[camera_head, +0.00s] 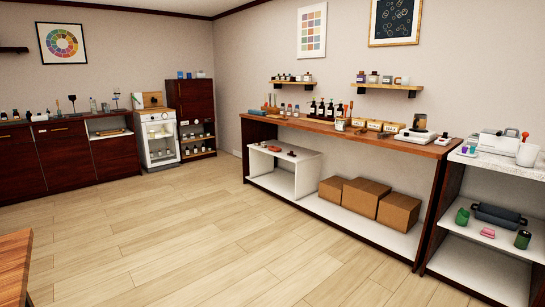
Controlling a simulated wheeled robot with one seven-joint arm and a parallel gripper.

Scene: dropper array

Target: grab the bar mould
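I cannot tell for sure which thing is the bar mould. A dark blue-grey tray-like block (499,215) with end grips sits on the middle shelf of the right-hand unit. A small pink piece (487,232) lies in front of it on the same shelf. A wooden tray-like piece (375,126) stands on the long wooden counter, too small to make out. My gripper is not in view.
A green jar (462,216) and a dark green jar (522,240) flank the blue-grey block. The long counter (330,130) has cardboard boxes (362,196) below. A wooden table edge (15,262) is at lower left. The floor (190,235) between is clear.

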